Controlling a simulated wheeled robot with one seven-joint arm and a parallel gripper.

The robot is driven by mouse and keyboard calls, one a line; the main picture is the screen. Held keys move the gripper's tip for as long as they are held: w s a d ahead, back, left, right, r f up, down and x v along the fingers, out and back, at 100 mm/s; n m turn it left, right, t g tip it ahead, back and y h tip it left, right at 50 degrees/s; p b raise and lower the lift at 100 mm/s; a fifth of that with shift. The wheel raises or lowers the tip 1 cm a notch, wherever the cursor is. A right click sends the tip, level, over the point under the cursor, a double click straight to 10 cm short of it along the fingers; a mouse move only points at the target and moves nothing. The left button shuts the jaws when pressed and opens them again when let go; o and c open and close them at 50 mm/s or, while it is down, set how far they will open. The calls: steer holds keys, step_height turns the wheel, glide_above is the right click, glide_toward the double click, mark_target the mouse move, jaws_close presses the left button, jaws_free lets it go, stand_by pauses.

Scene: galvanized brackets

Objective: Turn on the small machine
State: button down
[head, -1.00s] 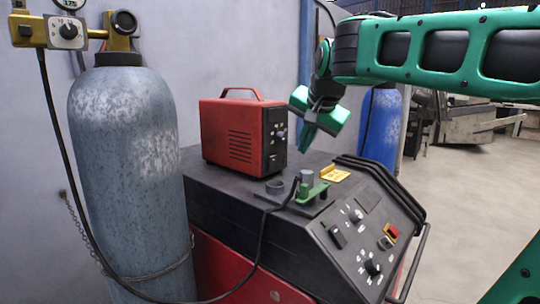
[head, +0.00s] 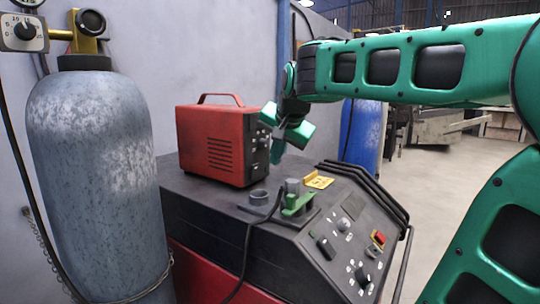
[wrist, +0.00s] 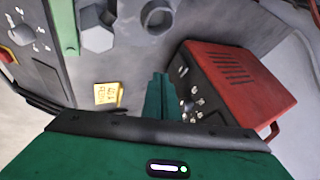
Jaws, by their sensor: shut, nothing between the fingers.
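The small machine (head: 211,140) is a red box with a top handle, side vents and a black front panel with knobs. It stands on top of a larger dark machine. My gripper (head: 278,158) is shut and empty, with its fingertips just in front of the small machine's black panel. In the wrist view the small machine (wrist: 238,85) lies to the right of my gripper's fingers (wrist: 159,82), its panel facing them. I cannot tell whether the fingertips touch the panel. Part of the panel is hidden behind my gripper.
The larger machine (head: 215,207) has a sloped panel with knobs and a red switch (head: 379,237). A green clamp (head: 297,203) and yellow tag (head: 319,181) lie on its top. A grey cylinder (head: 90,170) stands at left, a blue one (head: 362,135) behind. Floor at right is open.

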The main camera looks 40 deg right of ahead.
mark_target(261, 164)
steer(key=x, duration=0.6)
steer(key=shift+w+f, duration=0.15)
steer(key=shift+f, duration=0.2)
steer(key=shift+w+a+r, duration=0.15)
steer(key=shift+w+a, duration=0.05)
steer(key=shift+w, duration=0.35)
steer(key=shift+w+a+r, duration=0.1)
steer(key=shift+w+a, duration=0.15)
steer(key=shift+w, duration=0.3)
steer(key=shift+w+a+r, duration=0.15)
steer(key=shift+w+a, duration=0.05)
steer(key=shift+w, duration=0.5)
steer(key=shift+a, duration=0.1)
